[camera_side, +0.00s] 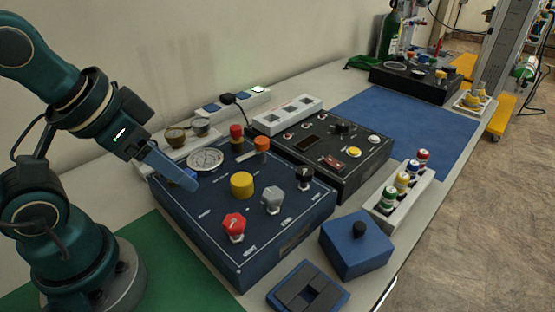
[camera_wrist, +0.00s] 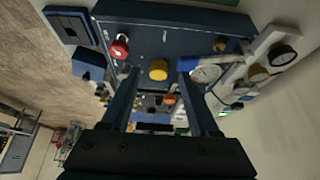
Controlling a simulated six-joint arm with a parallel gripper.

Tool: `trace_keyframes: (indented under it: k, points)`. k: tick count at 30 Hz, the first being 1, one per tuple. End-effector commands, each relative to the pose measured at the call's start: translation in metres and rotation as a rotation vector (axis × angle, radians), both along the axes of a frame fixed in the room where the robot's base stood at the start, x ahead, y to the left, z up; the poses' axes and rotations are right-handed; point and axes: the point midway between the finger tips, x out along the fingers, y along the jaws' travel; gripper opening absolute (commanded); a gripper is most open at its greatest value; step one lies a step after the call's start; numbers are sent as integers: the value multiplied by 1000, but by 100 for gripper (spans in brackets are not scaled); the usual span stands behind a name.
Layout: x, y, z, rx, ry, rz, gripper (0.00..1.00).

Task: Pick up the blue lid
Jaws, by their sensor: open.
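The blue lid (camera_side: 357,243) is a square blue block with a black knob on top. It sits on the bench at the front right corner of the blue control panel. In the wrist view the blue lid (camera_wrist: 87,66) shows at the upper left, outside the fingers. My gripper (camera_side: 188,182) is open and empty above the panel's left part, near the round gauge, well to the left of the lid. In the wrist view my gripper (camera_wrist: 157,70) has its two fingers apart, with the panel between and beyond them.
The blue control panel (camera_side: 262,225) with raised knobs lies between my gripper and the lid. An open dark blue tray (camera_side: 340,297) lies in front of the lid. A white rack (camera_side: 412,208) of small bottles stands behind it. A black panel (camera_side: 370,160) is further back.

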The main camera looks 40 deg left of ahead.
Motion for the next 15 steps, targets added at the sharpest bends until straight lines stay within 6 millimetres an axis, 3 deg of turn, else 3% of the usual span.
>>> trace_keyframes:
  k: [6, 11, 15]
  points:
    - [4, 2, 5, -25, -20, 61, 61]
    - [32, 4, 35, -55, -82, 145, 61]
    - [63, -6, 53, -80, -93, 170, 61]
